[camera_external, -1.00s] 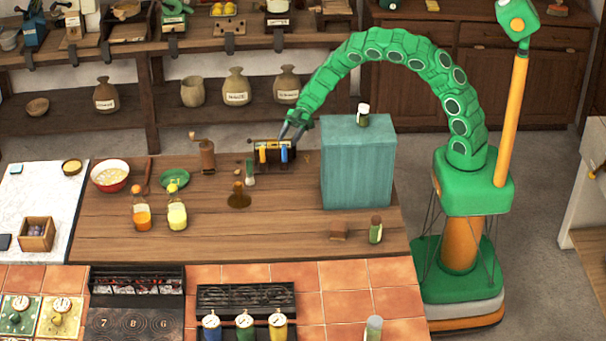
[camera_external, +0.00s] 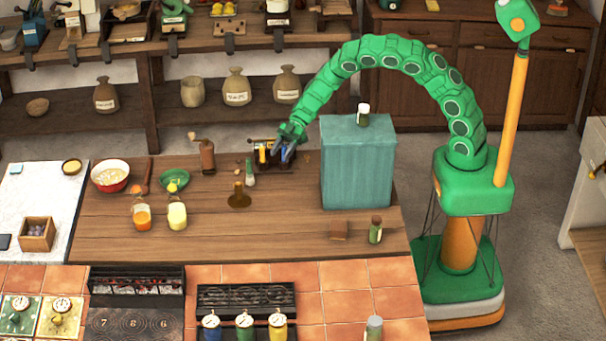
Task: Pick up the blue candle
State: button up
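The blue candle (camera_external: 285,154) stands at the right side of a small dark rack near the back edge of the wooden counter. A yellow candle (camera_external: 262,154) stands to its left in the same rack (camera_external: 273,168). My gripper (camera_external: 286,152) is down at the blue candle, with its grey fingers beside or around it and partly covering it. The fingers are too small in the picture to tell whether they are closed on it.
A large teal box (camera_external: 357,165) stands close to the right of the rack, with a small jar (camera_external: 363,115) on top. A green-white bottle (camera_external: 249,174) and a wooden grinder (camera_external: 206,156) stand to the left. The counter front is mostly clear.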

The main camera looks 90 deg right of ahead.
grip_shut()
jog(key=shift+r, duration=0.1)
